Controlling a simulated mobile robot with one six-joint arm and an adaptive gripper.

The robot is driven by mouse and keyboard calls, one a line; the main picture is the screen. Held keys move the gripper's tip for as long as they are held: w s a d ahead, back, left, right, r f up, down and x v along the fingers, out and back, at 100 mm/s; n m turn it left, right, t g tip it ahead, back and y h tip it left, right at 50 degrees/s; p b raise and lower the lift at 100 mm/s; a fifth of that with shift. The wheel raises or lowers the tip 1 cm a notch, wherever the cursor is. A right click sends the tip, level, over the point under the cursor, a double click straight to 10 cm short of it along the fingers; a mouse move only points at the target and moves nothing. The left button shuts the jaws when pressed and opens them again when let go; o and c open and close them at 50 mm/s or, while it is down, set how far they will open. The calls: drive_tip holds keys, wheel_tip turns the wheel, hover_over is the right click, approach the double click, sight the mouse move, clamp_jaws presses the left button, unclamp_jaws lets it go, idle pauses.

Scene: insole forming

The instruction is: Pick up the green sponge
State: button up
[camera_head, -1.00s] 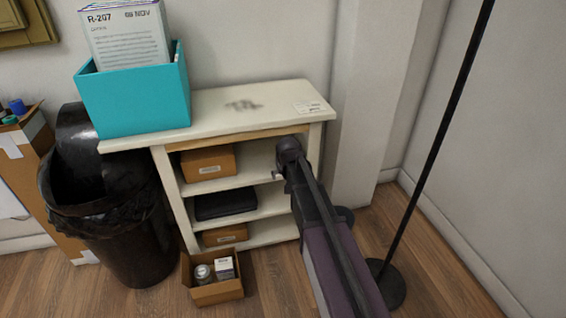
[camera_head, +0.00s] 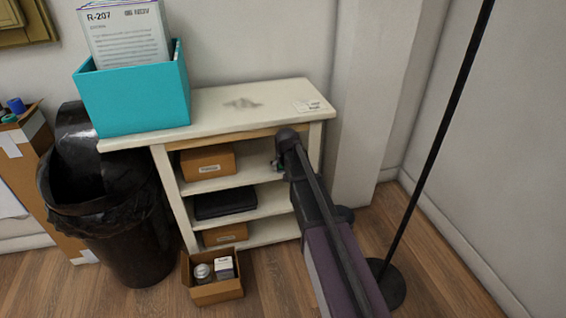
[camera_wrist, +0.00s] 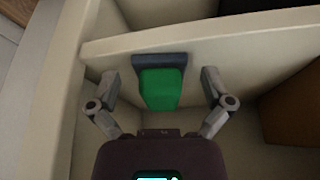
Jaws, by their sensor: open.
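The green sponge (camera_wrist: 160,89) sits against a dark grey backing at the edge of a shelf board in the wrist view. My gripper (camera_wrist: 163,81) is open, with one finger to the left of the sponge and one to the right. Gaps show between the fingers and the sponge, so neither appears to touch it. In the head view my arm's end (camera_head: 279,160) is at the right side of the white shelf unit (camera_head: 225,105). The sponge is not clearly visible there, as my arm hides most of that area.
A cardboard box (camera_head: 208,162) stands on the upper shelf, left of my arm, and a black case (camera_head: 225,203) lies below. A teal bin (camera_head: 140,100) with papers stands on top. A black trash can (camera_head: 125,235) stands left, and a black pole (camera_head: 440,140) right.

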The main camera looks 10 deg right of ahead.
drive_tip(key=shift+f, duration=0.35)
idle(0.3)
drive_tip(key=shift+r, duration=0.1)
drive_tip(key=c, duration=1.1)
